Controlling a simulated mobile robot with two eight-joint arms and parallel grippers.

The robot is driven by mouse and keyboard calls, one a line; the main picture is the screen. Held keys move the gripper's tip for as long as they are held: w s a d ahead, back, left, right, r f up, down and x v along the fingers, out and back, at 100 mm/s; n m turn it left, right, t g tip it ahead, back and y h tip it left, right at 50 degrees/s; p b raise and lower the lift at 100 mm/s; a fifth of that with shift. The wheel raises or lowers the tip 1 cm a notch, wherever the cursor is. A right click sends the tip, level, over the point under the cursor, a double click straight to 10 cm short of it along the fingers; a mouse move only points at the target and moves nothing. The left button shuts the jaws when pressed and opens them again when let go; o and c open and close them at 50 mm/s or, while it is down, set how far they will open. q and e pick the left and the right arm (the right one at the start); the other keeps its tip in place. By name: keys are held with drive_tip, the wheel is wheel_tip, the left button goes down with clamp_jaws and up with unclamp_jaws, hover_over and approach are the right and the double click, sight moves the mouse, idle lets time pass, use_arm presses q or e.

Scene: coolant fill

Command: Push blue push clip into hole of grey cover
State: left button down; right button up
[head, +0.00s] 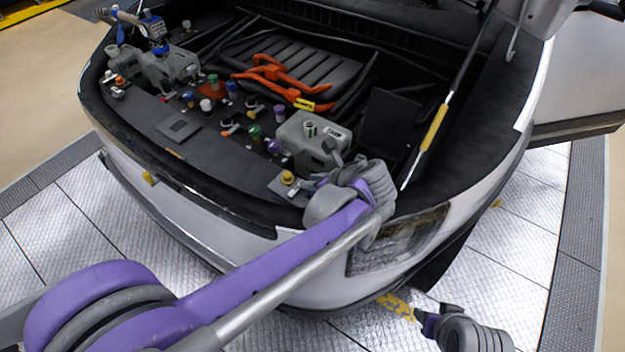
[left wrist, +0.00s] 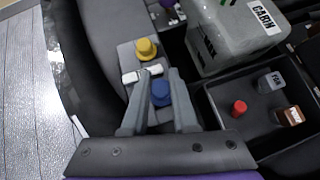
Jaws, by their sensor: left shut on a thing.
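The grey cover (head: 277,188) lies at the car's front edge, with a yellow clip (head: 287,177) standing on it. In the left wrist view the cover (left wrist: 128,58) carries the yellow clip (left wrist: 146,48) and two small white pieces (left wrist: 130,77). My left gripper (head: 330,155) is above the cover's right end. In the left wrist view its fingers (left wrist: 160,98) are shut on the blue push clip (left wrist: 160,93), over the cover's near end. The hole under the clip is hidden, and I cannot tell whether the clip touches it. My right gripper (head: 425,312) is low at the right, away from the car.
A grey tank (head: 305,140) labelled CABIN stands close beside the left gripper. In the left wrist view a dark tray (left wrist: 225,95) holds a red cap (left wrist: 240,106) and small bottles (left wrist: 285,116). A yellow-sleeved hood strut (head: 435,127) rises right of the gripper. Several coloured caps stand further left.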

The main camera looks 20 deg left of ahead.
use_arm(q)
drive_tip(key=shift+f+b, duration=0.45)
drive_tip(key=shift+f, duration=0.15)
idle(0.4)
drive_tip(key=shift+r, duration=0.25)
drive_tip(key=shift+f, duration=0.4)
idle(1.4)
drive_tip(key=shift+r, duration=0.15)
drive_tip(key=shift+r, duration=0.25)
drive_tip(key=shift+f, duration=0.35)
idle(1.4)
drive_tip(key=shift+r, duration=0.1)
drive_tip(key=shift+r, duration=0.25)
idle(0.8)
